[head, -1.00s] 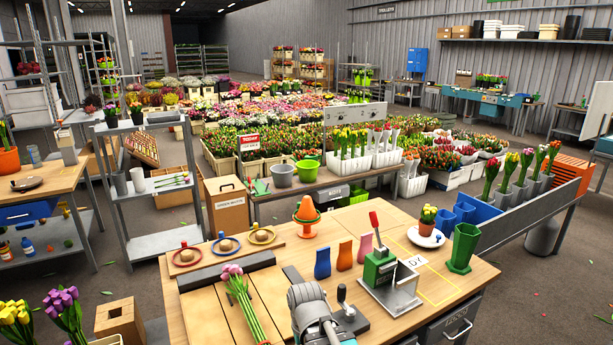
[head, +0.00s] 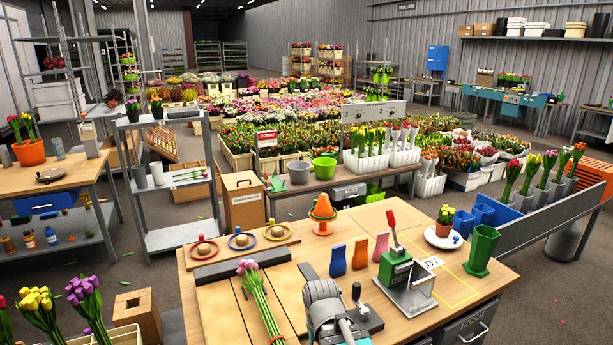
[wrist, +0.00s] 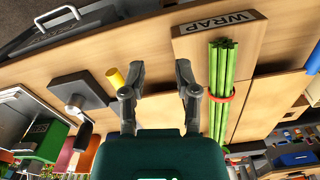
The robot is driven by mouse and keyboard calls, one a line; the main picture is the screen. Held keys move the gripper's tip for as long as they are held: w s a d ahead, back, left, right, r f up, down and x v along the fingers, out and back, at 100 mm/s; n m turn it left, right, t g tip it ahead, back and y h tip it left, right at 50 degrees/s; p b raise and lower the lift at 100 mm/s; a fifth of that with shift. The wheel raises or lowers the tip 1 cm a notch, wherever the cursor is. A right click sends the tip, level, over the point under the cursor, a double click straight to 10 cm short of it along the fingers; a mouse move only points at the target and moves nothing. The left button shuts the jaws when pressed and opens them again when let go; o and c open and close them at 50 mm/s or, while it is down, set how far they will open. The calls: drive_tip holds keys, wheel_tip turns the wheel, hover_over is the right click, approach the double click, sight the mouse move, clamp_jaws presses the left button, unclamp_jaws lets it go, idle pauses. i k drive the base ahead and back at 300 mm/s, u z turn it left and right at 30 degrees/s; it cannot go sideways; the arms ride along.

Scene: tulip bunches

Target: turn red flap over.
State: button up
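I cannot tell for sure which is the red flap. A green press (head: 396,268) with a red lever (head: 391,219) stands to their right. My gripper (wrist: 160,72) is open and empty above the bench in the wrist view, between a yellow peg (wrist: 115,78) and green tulip stems. In the head view my arm is at the bench's front, nearer than the flaps.
A tulip bunch (head: 262,300) lies left of my arm; its stems carry a red band (wrist: 222,97). A black-handled tool (head: 359,305) stands close right of my arm. An orange cone (head: 323,212), ringed knobs (head: 242,240) and a green vase (head: 482,252) stand farther back.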

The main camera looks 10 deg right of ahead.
sight(272, 134)
drive_tip(key=z, duration=2.35)
drive_tip(key=i, duration=1.85)
drive_tip(key=z, duration=0.05)
